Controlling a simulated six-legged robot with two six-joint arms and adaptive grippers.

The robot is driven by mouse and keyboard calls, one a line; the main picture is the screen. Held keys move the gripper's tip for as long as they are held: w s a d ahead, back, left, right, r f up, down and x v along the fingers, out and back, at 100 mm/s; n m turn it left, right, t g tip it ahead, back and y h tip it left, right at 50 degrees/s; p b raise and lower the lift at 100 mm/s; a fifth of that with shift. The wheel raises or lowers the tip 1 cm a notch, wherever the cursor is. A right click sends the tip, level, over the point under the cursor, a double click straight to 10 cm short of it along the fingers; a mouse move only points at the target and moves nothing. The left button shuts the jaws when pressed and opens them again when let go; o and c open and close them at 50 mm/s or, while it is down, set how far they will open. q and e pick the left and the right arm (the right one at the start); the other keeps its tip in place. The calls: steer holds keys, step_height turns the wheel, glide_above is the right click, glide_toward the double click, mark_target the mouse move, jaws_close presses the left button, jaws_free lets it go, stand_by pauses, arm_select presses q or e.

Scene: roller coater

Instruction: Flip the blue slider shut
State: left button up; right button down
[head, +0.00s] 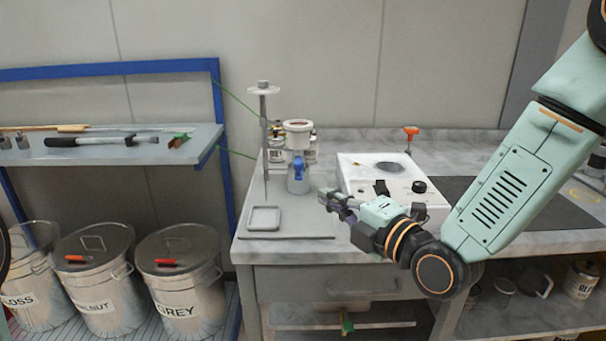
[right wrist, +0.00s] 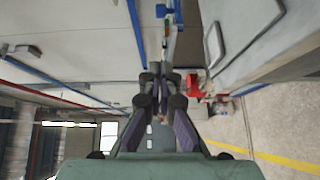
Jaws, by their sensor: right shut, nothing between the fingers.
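I cannot make out the slider for sure in that view. My left gripper is not in view.
A small square tray (head: 249,218) lies at the foot of the stand. A white box-like device (head: 352,171) with a black knob is just right of the slider. Several lidded metal bins (head: 186,286) stand below a tool shelf (head: 95,157) at left.

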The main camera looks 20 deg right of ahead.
steer(key=w, duration=0.1)
glide_toward(298, 166)
steer(key=w+a, duration=0.4)
steer(key=w, duration=0.1)
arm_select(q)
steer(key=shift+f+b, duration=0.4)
arm_select(e)
steer(key=shift+w+d+f, duration=0.25)
steer(key=shift+w+d, duration=0.2)
steer(key=shift+d, duration=0.05)
steer(key=shift+w, duration=0.15)
steer(key=shift+w+d+r, duration=0.1)
steer(key=shift+w+d, duration=0.1)
steer(key=shift+w, duration=0.35)
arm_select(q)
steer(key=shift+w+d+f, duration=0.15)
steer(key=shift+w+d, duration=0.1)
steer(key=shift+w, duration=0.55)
arm_select(e)
steer(key=shift+w+d, duration=0.25)
steer(key=shift+w, duration=0.65)
